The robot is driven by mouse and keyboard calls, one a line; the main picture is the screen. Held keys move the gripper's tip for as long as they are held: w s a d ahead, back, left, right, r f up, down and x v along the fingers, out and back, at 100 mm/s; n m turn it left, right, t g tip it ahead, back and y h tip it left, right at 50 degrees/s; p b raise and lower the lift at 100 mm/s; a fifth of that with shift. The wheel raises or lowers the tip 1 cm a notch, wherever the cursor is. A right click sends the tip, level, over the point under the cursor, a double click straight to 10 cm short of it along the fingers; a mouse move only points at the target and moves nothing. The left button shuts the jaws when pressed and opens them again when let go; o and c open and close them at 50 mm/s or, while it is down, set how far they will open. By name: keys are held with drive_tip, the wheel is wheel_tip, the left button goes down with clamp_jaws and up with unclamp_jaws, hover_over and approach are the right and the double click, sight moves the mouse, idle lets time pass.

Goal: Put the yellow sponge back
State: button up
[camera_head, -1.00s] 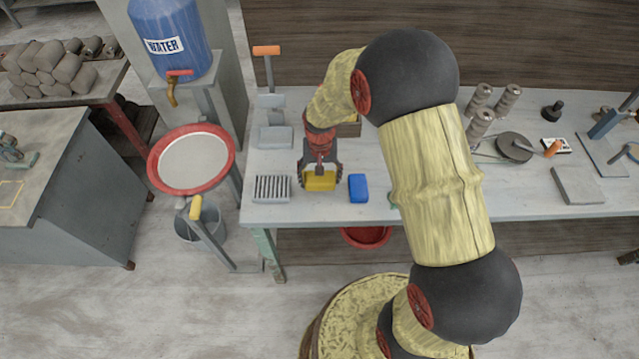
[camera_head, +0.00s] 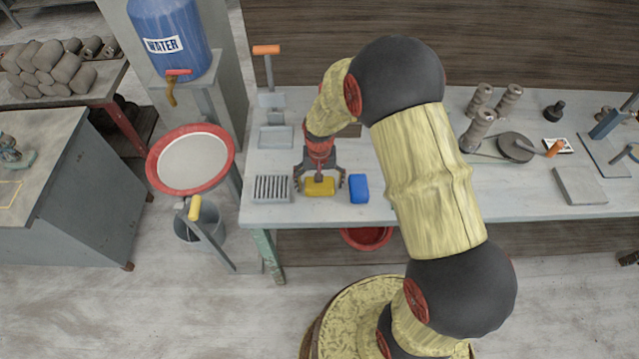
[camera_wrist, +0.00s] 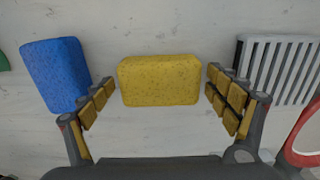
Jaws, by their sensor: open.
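The yellow sponge (camera_head: 319,187) lies on the light table between a slatted rack and a blue sponge. In the wrist view the yellow sponge (camera_wrist: 160,80) lies between and just beyond my open fingers, with a gap on each side. My gripper (camera_head: 320,182) is open above it, its fingers spread to the left and right; it also shows in the wrist view (camera_wrist: 160,105). The slatted rack (camera_head: 272,188) is at the left in the head view and at the right in the wrist view (camera_wrist: 278,70). It looks empty.
The blue sponge (camera_head: 359,188) lies close to the right of my gripper. A red-rimmed round basin (camera_head: 160,165) stands left of the table (camera_head: 390,206). Spools (camera_head: 478,130) and tools are farther right. A red bowl (camera_head: 366,238) is below the table edge.

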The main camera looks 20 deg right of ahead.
drive_tip(key=s+r+n+t+p, duration=0.1)
drive_tip(key=s+r, duration=0.2)
drive_tip(key=r, duration=1.1)
drive_tip(key=s+r+t+p, duration=0.1)
drive_tip(key=s+r, duration=0.2)
drive_tip(key=r, duration=1.1)
drive_tip(key=s+r+n+t, duration=0.1)
drive_tip(key=s+r, duration=0.4)
drive_tip(key=s, duration=0.3)
drive_tip(key=s+r+n+t, duration=0.1)
drive_tip(key=s+r+t, duration=0.1)
drive_tip(key=s+r, duration=0.3)
drive_tip(key=s, duration=0.3)
drive_tip(key=shift+s+n+t, duration=0.2)
drive_tip(key=shift+n+t, duration=0.1)
wheel_tip(320, 180, down, 5)
drive_tip(key=b, duration=0.5)
drive_tip(key=shift+f, duration=0.1)
